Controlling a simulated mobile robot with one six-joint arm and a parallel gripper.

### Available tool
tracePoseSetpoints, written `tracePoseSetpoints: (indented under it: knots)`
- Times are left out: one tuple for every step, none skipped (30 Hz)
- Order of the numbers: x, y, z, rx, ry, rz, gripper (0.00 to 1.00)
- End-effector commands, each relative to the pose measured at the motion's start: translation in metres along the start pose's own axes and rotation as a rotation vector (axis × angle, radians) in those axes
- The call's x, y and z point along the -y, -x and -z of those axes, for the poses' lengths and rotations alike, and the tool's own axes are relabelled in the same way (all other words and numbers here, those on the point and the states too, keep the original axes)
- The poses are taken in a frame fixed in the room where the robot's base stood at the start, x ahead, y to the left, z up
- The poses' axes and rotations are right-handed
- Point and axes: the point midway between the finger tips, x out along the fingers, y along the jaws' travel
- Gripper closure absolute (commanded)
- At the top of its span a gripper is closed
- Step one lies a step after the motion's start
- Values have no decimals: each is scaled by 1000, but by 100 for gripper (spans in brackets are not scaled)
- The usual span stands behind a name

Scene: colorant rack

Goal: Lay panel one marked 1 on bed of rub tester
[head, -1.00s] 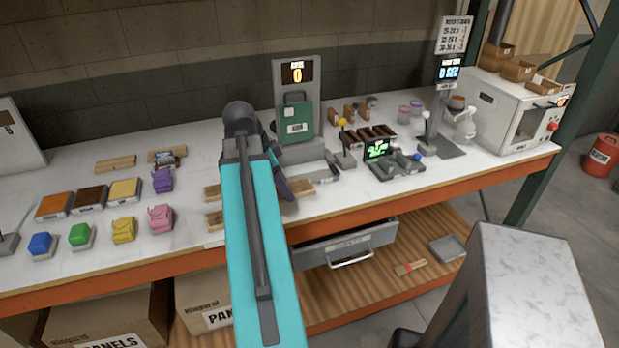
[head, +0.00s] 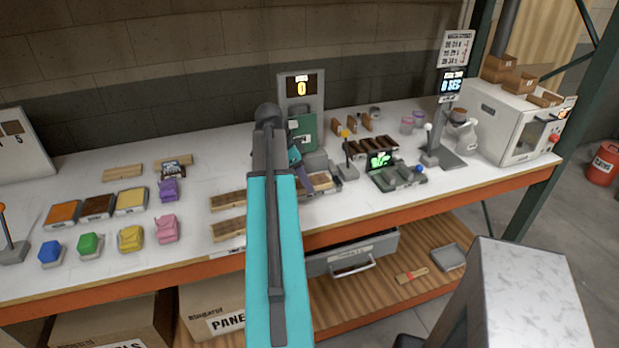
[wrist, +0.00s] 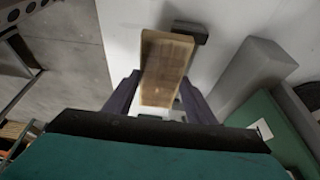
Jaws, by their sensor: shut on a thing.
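My gripper (wrist: 158,98) is shut on a plain wooden panel (wrist: 167,62), its purple fingers on either side of it. No number can be read on the panel. In the head view my gripper (head: 302,178) is partly behind my arm, in front of the rub tester (head: 301,88), a grey column with a display reading 0 and a green block (head: 306,128). A wooden piece (head: 322,183) shows by the fingers there. The tester's grey base (head: 314,159) is partly hidden, so I cannot tell whether the panel touches its bed.
Two wooden panels (head: 228,200) lie left of my arm. Coloured pads (head: 131,199) and blocks stand farther left. The bench's front edge is near.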

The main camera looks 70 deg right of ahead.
Motion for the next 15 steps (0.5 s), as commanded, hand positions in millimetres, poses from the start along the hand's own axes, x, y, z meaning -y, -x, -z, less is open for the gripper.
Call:
tracePoseSetpoints:
  knots:
    - [7, 0, 6, 0, -1, -2, 74]
    - [10, -2, 8, 0, -1, -1, 74]
    - [14, -3, 12, 0, -1, -1, 74]
    - [17, -5, 14, 0, -1, -1, 74]
    - [20, -6, 16, 0, -1, 0, 74]
    - [23, -8, 19, 0, -1, 0, 74]
    - [26, -9, 21, 0, -1, -1, 74]
    - [28, -11, 23, 0, -1, -1, 74]
    - [30, -12, 25, 0, -1, -1, 74]
    - [32, -13, 26, 0, -1, -1, 74]
    - [33, -14, 27, 0, -1, -1, 74]
    - [34, -15, 28, 0, -1, 0, 74]
    - [35, -15, 29, 0, -1, 0, 74]
    - [35, -16, 29, 0, -1, 0, 74]
    - [35, -16, 29, 0, -1, 1, 74]
